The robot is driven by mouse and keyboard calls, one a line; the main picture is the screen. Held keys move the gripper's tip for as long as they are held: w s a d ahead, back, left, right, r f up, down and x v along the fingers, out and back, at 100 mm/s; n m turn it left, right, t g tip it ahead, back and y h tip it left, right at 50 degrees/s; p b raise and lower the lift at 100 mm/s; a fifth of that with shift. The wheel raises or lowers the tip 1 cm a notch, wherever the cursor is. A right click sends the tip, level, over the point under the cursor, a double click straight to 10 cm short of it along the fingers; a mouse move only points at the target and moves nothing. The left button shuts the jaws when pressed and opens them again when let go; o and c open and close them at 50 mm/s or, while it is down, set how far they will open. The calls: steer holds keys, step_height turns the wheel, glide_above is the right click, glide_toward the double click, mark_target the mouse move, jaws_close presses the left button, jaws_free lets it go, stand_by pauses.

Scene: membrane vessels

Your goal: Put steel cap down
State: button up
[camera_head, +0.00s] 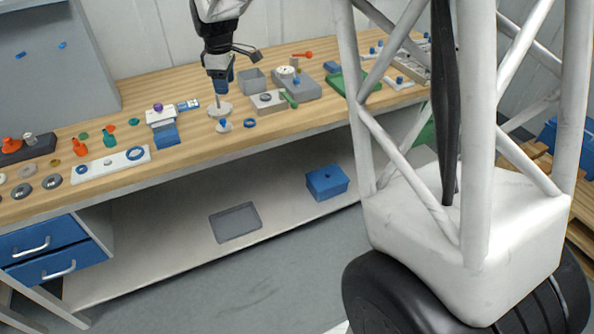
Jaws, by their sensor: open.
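My gripper (218,97) points down over the wooden bench, near its middle. Its fingers look small and narrow from this distance, and they are open. Directly below it is a pale grey round piece (221,110) lying on the bench top. This may be the steel cap, but it is too small to be sure. The fingertips seem to be at or just above it; I cannot tell whether they touch it. A small pale piece with blue on it (224,126) sits just in front, and a blue ring (250,123) lies to its right.
A blue block with a white top (165,134) stands left of the gripper. A grey open box (254,80) and a grey block with a round insert (268,101) stand to the right. A white plate with blue rings (112,163) lies further left. The bench's front edge strip is mostly clear.

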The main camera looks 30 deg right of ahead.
steer(key=s+r+m, duration=0.3)
steer(key=s+r, duration=0.2)
steer(key=s, duration=0.7)
steer(key=s+d+f+m+t, duration=0.1)
steer(key=s+m, duration=0.8)
steer(key=s, duration=2.2)
steer(key=shift+f+t, duration=0.45)
steer(key=shift+t, duration=0.05)
